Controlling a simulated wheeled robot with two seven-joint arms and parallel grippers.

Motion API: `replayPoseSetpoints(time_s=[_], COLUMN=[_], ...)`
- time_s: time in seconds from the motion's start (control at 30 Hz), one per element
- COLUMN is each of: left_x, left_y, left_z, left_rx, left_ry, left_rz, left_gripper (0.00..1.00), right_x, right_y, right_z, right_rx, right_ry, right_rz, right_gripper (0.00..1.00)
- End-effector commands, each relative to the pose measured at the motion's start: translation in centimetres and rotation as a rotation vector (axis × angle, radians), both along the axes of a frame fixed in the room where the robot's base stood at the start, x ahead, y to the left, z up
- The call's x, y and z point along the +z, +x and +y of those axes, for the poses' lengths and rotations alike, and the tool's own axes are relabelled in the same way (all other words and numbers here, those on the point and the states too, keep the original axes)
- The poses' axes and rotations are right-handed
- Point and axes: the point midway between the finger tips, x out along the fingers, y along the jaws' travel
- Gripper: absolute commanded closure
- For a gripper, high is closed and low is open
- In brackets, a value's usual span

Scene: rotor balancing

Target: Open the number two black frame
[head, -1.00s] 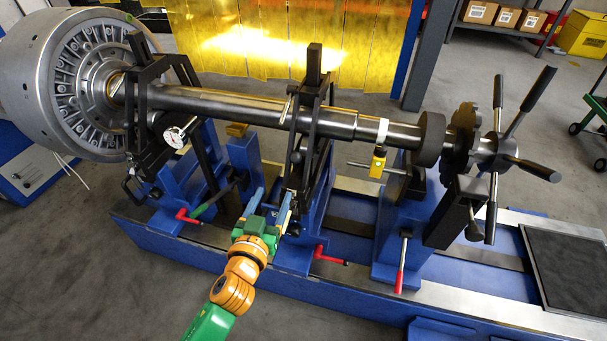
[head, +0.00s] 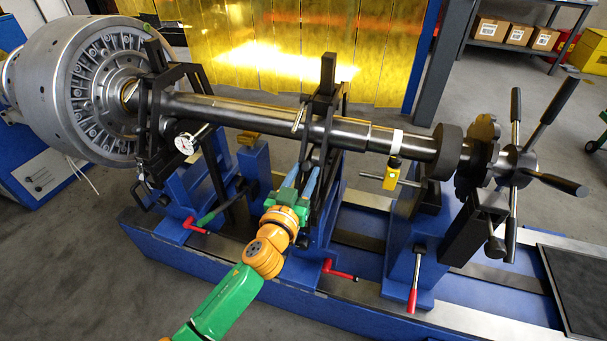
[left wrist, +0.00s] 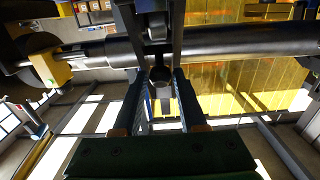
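Two upright black frames stand around the shaft (head: 240,110). One (head: 205,140) is by the rotor at the left. The other (head: 327,80) is mid-shaft on a blue stand; I see no number on either. My left gripper (head: 305,170) is just in front of the mid-shaft frame's lower part, below the shaft. In the left wrist view the gripper (left wrist: 158,82) has its two fingers apart, with a dark grey rod-like piece (left wrist: 162,100) between or just beyond them. I cannot tell whether they touch it. My right gripper is not in view.
The large metal rotor (head: 75,90) is at the left. A yellow block (head: 390,187) hangs under the shaft to the right. Red-handled levers (head: 412,297) stick out from the blue base (head: 240,275). A spoked handwheel (head: 515,160) is at the right end. The floor at lower left is clear.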

Motion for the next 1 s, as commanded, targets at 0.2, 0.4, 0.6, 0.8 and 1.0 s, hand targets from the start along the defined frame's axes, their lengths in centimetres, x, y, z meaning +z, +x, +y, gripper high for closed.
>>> replayPoseSetpoints(time_s=[0.2,0.4,0.6,0.8,1.0], left_x=[-0.02,-0.04,-0.06,-0.08,-0.10], left_y=[-0.02,-0.02,-0.03,-0.03,-0.03], left_z=[0.02,0.01,0.01,0.01,0.01], left_rx=[0.000,0.000,0.000,0.000,0.000], left_ry=[0.000,0.000,0.000,0.000,0.001], left_rz=[0.000,0.001,0.001,0.001,0.002], left_gripper=[1.00,1.00,1.00,1.00,1.00], right_x=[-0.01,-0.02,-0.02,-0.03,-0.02], right_y=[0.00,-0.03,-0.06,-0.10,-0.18], right_z=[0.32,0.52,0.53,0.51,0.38], right_rx=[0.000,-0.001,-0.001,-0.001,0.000], right_ry=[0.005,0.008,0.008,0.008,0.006], right_rz=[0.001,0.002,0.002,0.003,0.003], right_gripper=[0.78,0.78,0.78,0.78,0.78])
